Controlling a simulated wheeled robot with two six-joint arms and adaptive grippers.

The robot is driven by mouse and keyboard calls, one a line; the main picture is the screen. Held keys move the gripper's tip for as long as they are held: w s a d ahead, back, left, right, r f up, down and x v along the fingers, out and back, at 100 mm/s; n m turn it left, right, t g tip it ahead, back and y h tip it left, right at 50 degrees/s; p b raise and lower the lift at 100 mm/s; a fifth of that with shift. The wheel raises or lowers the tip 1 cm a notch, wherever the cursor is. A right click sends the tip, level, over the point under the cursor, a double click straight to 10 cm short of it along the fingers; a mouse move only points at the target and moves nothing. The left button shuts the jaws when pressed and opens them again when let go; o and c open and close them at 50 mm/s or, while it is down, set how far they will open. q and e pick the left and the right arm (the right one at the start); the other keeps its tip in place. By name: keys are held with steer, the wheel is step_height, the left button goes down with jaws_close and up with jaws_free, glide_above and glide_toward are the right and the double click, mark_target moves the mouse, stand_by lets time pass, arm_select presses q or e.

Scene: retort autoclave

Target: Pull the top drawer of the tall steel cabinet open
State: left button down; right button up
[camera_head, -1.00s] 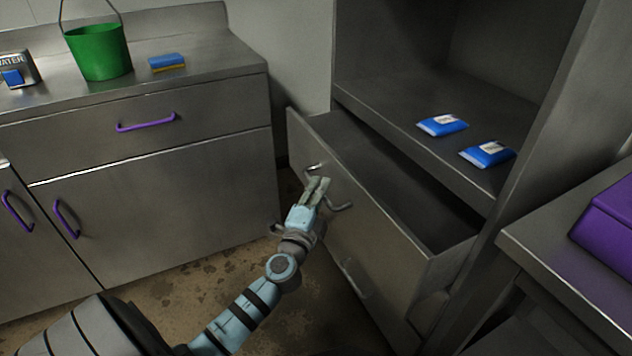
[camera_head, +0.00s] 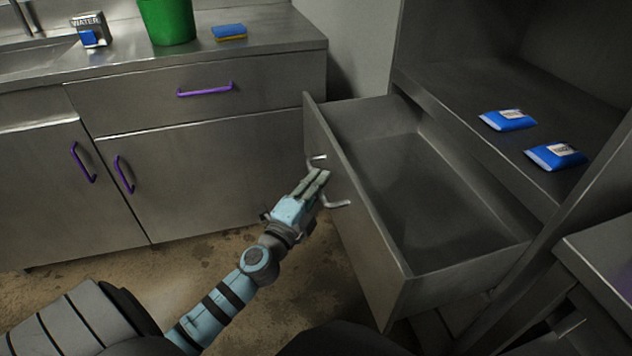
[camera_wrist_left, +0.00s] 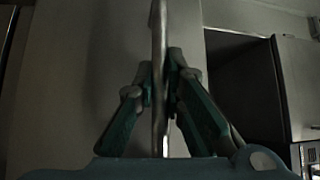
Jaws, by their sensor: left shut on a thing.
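The top drawer (camera_head: 362,218) of the tall steel cabinet (camera_head: 470,125) stands well out of the cabinet, and its inside shows empty. Its grey bar handle (camera_head: 338,204) is on the front panel. My left gripper (camera_head: 318,181) is shut on the middle of this handle in the head view. In the left wrist view the handle bar (camera_wrist_left: 160,75) runs between the two fingers of the left gripper (camera_wrist_left: 160,88). My right gripper is not in view.
Two blue packets (camera_head: 508,120) (camera_head: 556,156) lie on the shelf above the drawer. A counter with purple handles (camera_head: 205,90) stands at the left, bearing a green bucket (camera_head: 167,20) and a sponge (camera_head: 229,32). Bare floor (camera_head: 255,290) lies below my arm.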

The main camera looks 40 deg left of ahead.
arm_select(q)
steer(key=c, duration=1.7)
jaws_free()
steer(key=shift+o, duration=0.2)
steer(key=s+d+f, duration=0.1)
steer(key=s, duration=1)
steer(key=shift+s+f, duration=0.35)
steer(key=shift+s, duration=0.05)
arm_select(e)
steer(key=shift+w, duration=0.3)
arm_select(q)
steer(key=shift+d, duration=0.1)
